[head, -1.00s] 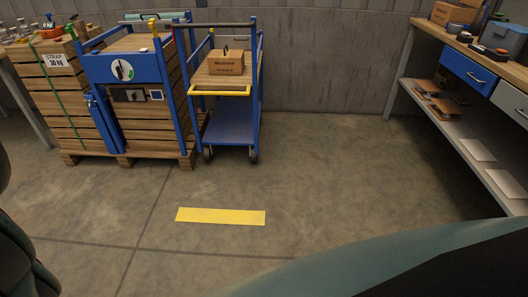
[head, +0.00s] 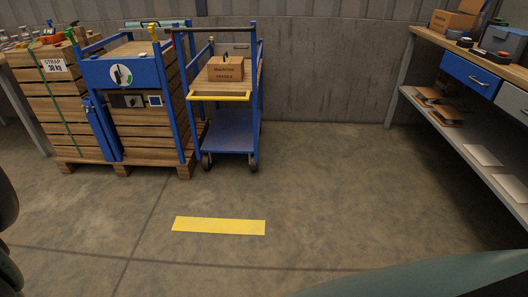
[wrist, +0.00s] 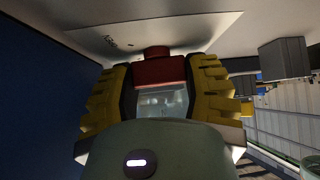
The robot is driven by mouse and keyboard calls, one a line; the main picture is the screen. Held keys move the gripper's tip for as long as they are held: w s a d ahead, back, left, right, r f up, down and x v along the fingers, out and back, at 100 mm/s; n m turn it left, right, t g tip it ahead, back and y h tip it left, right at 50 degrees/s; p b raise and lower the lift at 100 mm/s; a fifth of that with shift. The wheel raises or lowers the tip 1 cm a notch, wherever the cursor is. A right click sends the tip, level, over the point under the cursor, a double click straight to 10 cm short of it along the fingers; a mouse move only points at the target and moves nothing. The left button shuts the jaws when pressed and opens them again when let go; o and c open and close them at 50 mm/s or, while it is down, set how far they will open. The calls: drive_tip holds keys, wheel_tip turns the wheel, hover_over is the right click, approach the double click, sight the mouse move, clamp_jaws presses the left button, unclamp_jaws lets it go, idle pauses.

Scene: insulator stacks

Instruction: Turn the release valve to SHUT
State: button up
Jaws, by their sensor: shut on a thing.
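In the wrist view, my gripper (wrist: 160,98) has its two yellow ridged fingers closed on the sides of a red handle (wrist: 160,71), which I take for the release valve's. Neither my gripper nor the red handle can be made out in the head view.
In the head view, a blue-framed wooden crate (head: 122,72) on a pallet stands left. A blue trolley (head: 230,145) with a cardboard box (head: 226,69) stands beside it. A workbench (head: 466,47) is at right. Floor with a yellow strip (head: 219,226) is clear between.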

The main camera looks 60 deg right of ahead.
drive_tip(key=shift+n+g+h, duration=0.3)
drive_tip(key=shift+n, duration=0.6)
